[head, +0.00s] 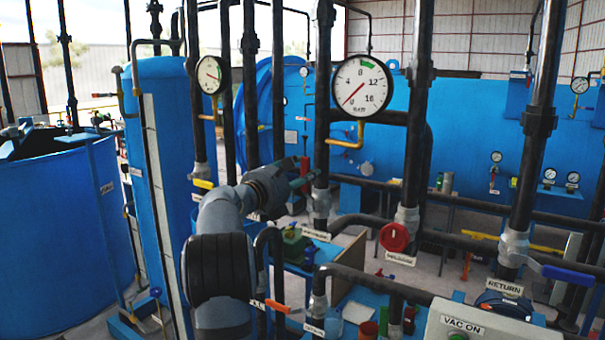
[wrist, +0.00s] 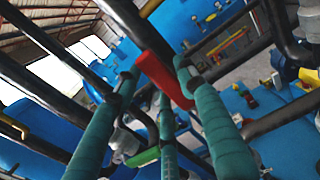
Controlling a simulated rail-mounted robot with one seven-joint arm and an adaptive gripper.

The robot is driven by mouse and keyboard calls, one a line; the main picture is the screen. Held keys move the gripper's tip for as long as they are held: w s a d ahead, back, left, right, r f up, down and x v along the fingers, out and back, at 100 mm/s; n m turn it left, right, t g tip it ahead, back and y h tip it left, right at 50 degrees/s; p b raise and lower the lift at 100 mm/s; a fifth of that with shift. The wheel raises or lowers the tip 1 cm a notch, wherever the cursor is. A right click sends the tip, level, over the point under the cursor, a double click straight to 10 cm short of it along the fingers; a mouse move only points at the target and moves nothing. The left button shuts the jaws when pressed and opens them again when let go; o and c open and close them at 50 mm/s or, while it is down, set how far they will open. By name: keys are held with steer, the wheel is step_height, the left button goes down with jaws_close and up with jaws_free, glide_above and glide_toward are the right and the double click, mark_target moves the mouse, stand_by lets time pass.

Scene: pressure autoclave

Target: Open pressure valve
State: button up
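The red lever handle (head: 304,166) stands upright beside a dark vertical pipe in the head view. The grey valve body (head: 321,203) on that pipe sits above a white tag (head: 316,235) that seems to read "PRESSURE". My gripper (head: 307,180) is at the handle from the left, its fingers partly hidden by my wrist. In the wrist view the teal fingers of my gripper (wrist: 157,75) are spread apart, and the red handle (wrist: 162,80) crosses between them. I see gaps beside the handle; I cannot tell whether any finger touches it.
A round gauge (head: 361,86) hangs right of the pipe. A red round valve (head: 394,237) is on the neighbouring pipe, and a blue lever (head: 568,274) is by the "RETURN" tag (head: 504,287). Vertical pipes crowd the arm. A "VAC ON" box (head: 463,325) stands front right.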

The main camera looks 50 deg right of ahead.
steer(key=shift+o, duration=0.7)
steer(key=shift+s, duration=0.1)
steer(key=shift+a, duration=0.1)
steer(key=s+a, duration=0.1)
steer(key=a, duration=1)
steer(key=shift+s+a, duration=0.25)
steer(key=shift+a, duration=0.15)
steer(key=shift+d, duration=0.15)
steer(key=d, duration=0.4)
steer(key=w+d, duration=0.1)
steer(key=d, duration=0.6)
steer(key=shift+w+d, duration=0.25)
steer(key=shift+d, duration=0.1)
steer(key=shift+f, duration=0.1)
steer(key=shift+s, duration=0.15)
